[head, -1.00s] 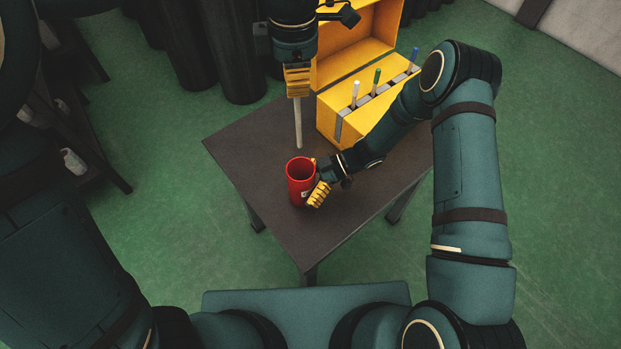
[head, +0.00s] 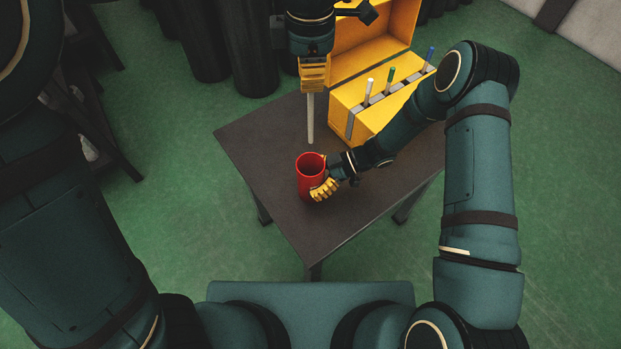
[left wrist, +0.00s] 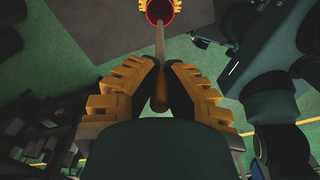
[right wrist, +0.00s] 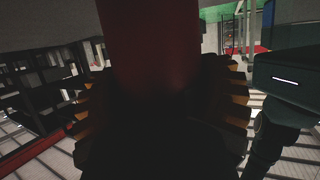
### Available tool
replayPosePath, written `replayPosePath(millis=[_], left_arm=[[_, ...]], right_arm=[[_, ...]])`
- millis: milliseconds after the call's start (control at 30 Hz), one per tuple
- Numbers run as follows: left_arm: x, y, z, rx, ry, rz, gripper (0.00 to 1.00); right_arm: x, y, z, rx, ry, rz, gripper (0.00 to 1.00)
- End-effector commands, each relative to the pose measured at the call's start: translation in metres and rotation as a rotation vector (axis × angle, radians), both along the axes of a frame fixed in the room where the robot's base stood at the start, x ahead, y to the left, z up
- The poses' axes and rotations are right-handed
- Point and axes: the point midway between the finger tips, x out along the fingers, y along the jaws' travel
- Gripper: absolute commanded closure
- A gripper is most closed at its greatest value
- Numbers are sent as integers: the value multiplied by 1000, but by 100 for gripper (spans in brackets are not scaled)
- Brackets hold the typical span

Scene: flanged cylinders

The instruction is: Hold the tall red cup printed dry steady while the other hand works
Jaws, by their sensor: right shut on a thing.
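The tall red cup (head: 307,180) stands upright on the dark table, its open mouth facing up. My right gripper (head: 323,189) is shut on its right side. The cup fills the upper middle of the right wrist view (right wrist: 150,45), between the fingers. No print on it can be read. My left gripper (head: 313,86) is shut on a pale rod (head: 310,122), which hangs tip down, just above and behind the cup's mouth in the head view. In the left wrist view the rod (left wrist: 160,45) points towards the cup's red rim (left wrist: 148,14).
A yellow box (head: 372,117) with a raised lid (head: 370,48) stands at the table's back right. White, green and blue-topped sticks stand in its slotted grey strip. My right forearm passes in front of it. The table (head: 262,150) is bare left of the cup.

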Motion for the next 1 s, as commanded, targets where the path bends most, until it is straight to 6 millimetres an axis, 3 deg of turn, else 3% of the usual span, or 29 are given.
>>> replayPosePath(millis=[200,433,1000], left_arm=[[0,0,-2,1,1,0,100],[0,0,-36,2,3,1,100],[0,-1,-65,1,1,0,100]], right_arm=[[0,0,0,-1,-1,-1,73],[0,0,0,0,0,-1,73],[0,0,0,0,0,-1,73]])
